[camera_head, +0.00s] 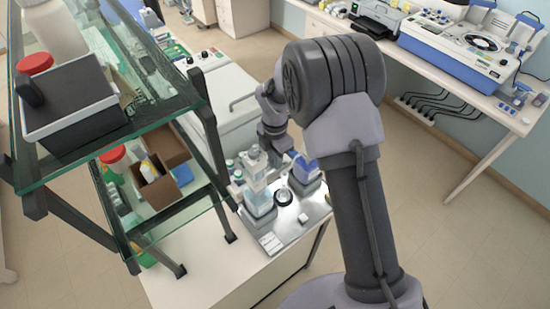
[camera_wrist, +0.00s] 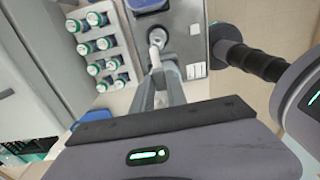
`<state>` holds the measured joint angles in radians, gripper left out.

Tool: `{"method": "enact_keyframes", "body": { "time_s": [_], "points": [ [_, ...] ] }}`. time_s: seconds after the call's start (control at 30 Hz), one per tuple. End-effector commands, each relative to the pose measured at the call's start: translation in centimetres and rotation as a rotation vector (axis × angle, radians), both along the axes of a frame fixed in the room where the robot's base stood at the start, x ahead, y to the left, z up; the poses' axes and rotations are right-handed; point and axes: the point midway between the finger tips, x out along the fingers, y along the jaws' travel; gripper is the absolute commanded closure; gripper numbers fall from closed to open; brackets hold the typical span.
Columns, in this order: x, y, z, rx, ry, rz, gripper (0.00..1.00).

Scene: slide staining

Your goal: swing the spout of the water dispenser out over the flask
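My gripper (camera_wrist: 158,68) points down at the bench top in the wrist view, its two grey fingers close together. A small white, rounded piece (camera_wrist: 157,38), possibly the dispenser's spout, shows at or just beyond the fingertips. I cannot tell whether the fingers touch it. In the head view a clear, pale blue container (camera_head: 259,200), possibly the water dispenser, stands on a metal tray (camera_head: 282,236) below my wrist. My fingertips are hidden there. I cannot make out the flask with certainty.
A blue-topped unit (camera_head: 305,172) and a dark ring (camera_head: 284,197) are close by on the tray. A rack of teal-capped vials (camera_wrist: 100,45) is at left in the wrist view. A glass shelf (camera_head: 150,125) with boxes stands left of the tray.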

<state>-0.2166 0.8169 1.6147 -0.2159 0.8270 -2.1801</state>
Motion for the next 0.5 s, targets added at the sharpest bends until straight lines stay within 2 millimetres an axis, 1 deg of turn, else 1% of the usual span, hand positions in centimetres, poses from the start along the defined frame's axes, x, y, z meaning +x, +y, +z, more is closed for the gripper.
{"method": "enact_keyframes", "body": {
  "time_s": [0.03, 0.07, 0.1, 0.37, 0.43, 0.5],
  "points": [
    [0.0, 0.0, 0.0, 0.000, 0.000, 0.000, 0.71],
    [0.0, 0.0, 0.0, 0.000, 0.000, 0.000, 0.65],
    [0.0, 0.0, 0.0, 0.000, 0.000, 0.000, 0.62],
    [0.0, 0.0, 0.0, 0.001, -0.001, 0.000, 0.62],
    [0.1, 0.0, 0.4, 0.000, -0.002, 0.000, 0.62],
    [0.1, 0.0, 1.3, 0.001, -0.004, 0.000, 0.62]
  ]
}}
